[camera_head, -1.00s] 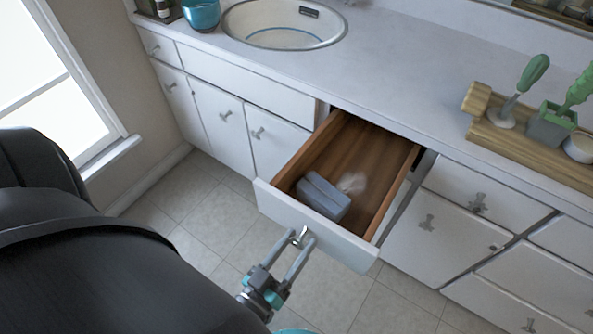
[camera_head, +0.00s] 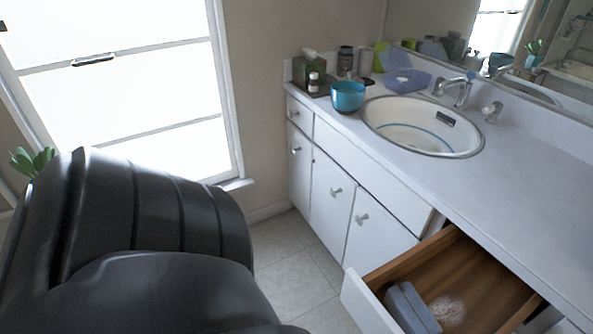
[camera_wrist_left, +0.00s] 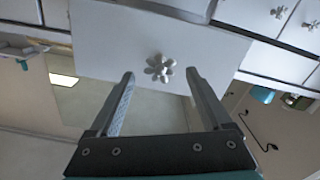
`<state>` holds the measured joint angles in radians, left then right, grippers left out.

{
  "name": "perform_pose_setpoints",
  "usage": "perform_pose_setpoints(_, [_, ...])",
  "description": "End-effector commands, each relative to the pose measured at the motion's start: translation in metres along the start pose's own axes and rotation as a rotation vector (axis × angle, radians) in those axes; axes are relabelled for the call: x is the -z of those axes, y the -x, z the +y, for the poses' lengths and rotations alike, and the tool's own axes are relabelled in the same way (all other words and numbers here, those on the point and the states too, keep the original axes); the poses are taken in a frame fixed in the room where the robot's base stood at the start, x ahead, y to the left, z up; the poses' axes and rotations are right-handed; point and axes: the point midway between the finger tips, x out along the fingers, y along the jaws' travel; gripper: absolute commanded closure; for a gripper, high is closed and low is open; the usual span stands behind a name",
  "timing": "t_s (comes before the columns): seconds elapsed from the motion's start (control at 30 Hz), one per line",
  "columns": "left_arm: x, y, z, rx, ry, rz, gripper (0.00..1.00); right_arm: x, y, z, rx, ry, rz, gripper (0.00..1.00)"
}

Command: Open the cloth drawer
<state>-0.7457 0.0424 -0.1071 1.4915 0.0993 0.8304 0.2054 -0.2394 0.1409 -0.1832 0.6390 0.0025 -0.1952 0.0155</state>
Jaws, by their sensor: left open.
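The drawer (camera_head: 367,304) stands pulled out from the white vanity in the head view, its wooden inside showing. A folded grey-blue cloth (camera_head: 412,308) lies in it beside a pale fuzzy item (camera_head: 449,311). The drawer's lower right part is cut off by the picture edge. In the left wrist view, the white drawer front (camera_wrist_left: 215,48) carries a silver flower-shaped knob (camera_wrist_left: 160,66). My left gripper (camera_wrist_left: 160,73) is open, its fingers on either side of the knob without closing on it. My right gripper is not in view.
The white countertop (camera_head: 470,205) holds a sink (camera_head: 415,128), a teal bowl (camera_head: 348,97) and small bottles at the back. Closed cabinet doors (camera_head: 332,195) stand left of the drawer. A window (camera_head: 130,80) is at the left. Tiled floor (camera_head: 290,280) is clear.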

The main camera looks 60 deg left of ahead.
Motion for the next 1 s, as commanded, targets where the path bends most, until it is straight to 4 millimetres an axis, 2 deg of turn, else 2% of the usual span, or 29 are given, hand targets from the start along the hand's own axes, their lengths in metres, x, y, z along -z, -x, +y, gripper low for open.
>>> perform_pose_setpoints(0.03, [-0.001, 0.015, 0.000, 0.002, 0.000, -0.008, 0.18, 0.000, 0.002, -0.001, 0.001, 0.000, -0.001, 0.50])
perform_pose_setpoints(0.2, [-0.001, 0.056, 0.000, 0.001, 0.000, -0.007, 0.18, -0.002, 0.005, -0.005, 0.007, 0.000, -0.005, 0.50])
perform_pose_setpoints(0.4, [0.000, 0.095, -0.001, 0.001, -0.001, -0.005, 0.18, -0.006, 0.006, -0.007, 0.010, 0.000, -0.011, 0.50])
perform_pose_setpoints(0.6, [0.000, 0.113, 0.000, 0.000, -0.001, -0.002, 0.18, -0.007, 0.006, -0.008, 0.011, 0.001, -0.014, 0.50])
perform_pose_setpoints(1.0, [0.000, 0.115, 0.000, 0.000, -0.001, -0.001, 0.18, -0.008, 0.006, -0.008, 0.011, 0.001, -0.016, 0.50])
